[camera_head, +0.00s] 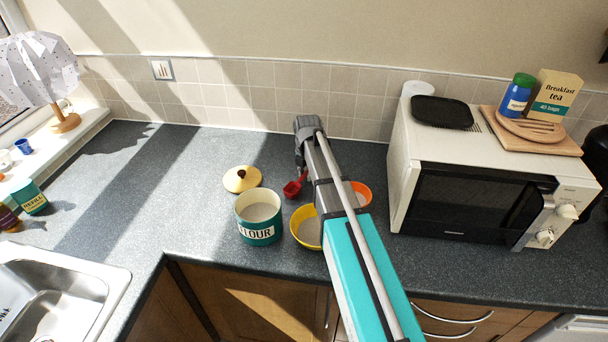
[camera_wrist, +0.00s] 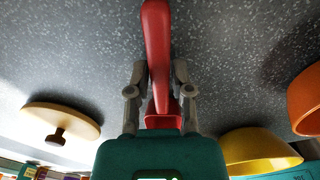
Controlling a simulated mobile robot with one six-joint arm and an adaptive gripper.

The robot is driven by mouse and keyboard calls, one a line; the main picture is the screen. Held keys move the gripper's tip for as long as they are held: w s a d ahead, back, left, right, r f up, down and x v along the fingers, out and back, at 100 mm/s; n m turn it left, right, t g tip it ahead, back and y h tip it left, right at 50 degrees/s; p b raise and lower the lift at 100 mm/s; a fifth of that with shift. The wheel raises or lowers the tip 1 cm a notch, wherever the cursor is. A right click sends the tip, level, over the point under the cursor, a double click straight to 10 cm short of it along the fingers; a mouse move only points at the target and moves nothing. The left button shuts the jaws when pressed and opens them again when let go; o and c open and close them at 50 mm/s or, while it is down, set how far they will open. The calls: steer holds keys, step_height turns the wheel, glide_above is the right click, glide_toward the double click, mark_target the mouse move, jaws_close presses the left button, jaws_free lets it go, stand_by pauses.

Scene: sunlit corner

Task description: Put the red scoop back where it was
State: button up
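The red scoop (camera_head: 292,189) shows in the head view below my gripper (camera_head: 303,160), between the yellow lid and the yellow bowl. In the wrist view the red scoop (camera_wrist: 157,45) lies between the two grey fingers of my gripper (camera_wrist: 160,75). The fingers are close on both sides of it and appear shut on it. I cannot tell whether the scoop touches the counter. The teal flour canister (camera_head: 260,232) stands open with white contents, and its yellow lid (camera_head: 242,179) lies behind it.
A yellow bowl (camera_head: 305,229) with pale contents stands right of the canister, partly behind my arm. An orange bowl (camera_head: 362,191) is further right, near the microwave (camera_head: 476,200). The sink (camera_head: 60,290) is at the lower left. The counter (camera_head: 130,190) left of the lid is clear.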

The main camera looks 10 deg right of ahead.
steer(key=shift+o, duration=1)
steer(key=shift+r, duration=0.15)
step_height(320, 180, up, 12)
steer(key=p, duration=1.2)
steer(key=shift+d, duration=0.2)
steer(key=shift+s, duration=0.1)
steer(key=s+a+m, duration=0.2)
steer(key=s+m, duration=2)
steer(key=m, duration=0.5)
steer(key=shift+a, duration=0.2)
